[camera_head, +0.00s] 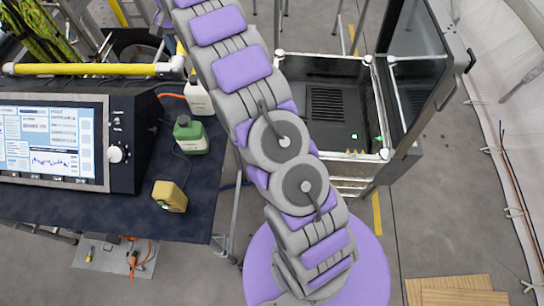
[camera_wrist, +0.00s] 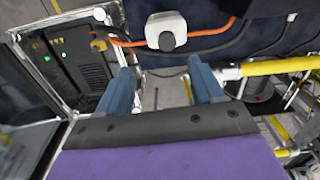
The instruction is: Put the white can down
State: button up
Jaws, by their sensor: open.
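The white can (camera_head: 198,95) stands on the dark-covered table, by its right edge, behind the green can (camera_head: 190,135). My arm passes just to its right. In the wrist view the white can (camera_wrist: 160,22) shows its dark cap and sits on the dark cloth, just beyond my fingertips. My gripper (camera_wrist: 161,66) is open, with its two blue fingers spread wide and nothing between them. In the head view my gripper is out of frame past the top edge.
A yellow can (camera_head: 170,196) and a monitor unit (camera_head: 60,142) stand on the table (camera_head: 110,210). An orange cable (camera_wrist: 205,44) runs by the white can. A yellow pole (camera_head: 90,69) lies behind. An open black cabinet (camera_head: 325,80) stands right.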

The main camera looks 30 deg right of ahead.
jog(key=s+r+n, duration=0.2)
jog(key=s+r, duration=0.2)
jog(key=s, duration=0.9)
jog(key=s+r+n, duration=0.2)
jog(key=s+r, duration=0.2)
jog(key=s, duration=0.8)
jog(key=s+f+n, duration=0.1)
jog(key=s+f, duration=0.2)
jog(key=s, duration=1)
jog(key=s+f+n+g, duration=0.1)
jog(key=s+f, duration=0.2)
jog(key=s, duration=1)
jog(key=shift+a+f+n+g, duration=0.2)
jog(key=shift+a+n+g, duration=0.1)
jog(key=shift+n, duration=0.1)
notch_tip(320, 180, down, 9)
jog(key=b, duration=0.8)
jog(key=shift+b, duration=0.35)
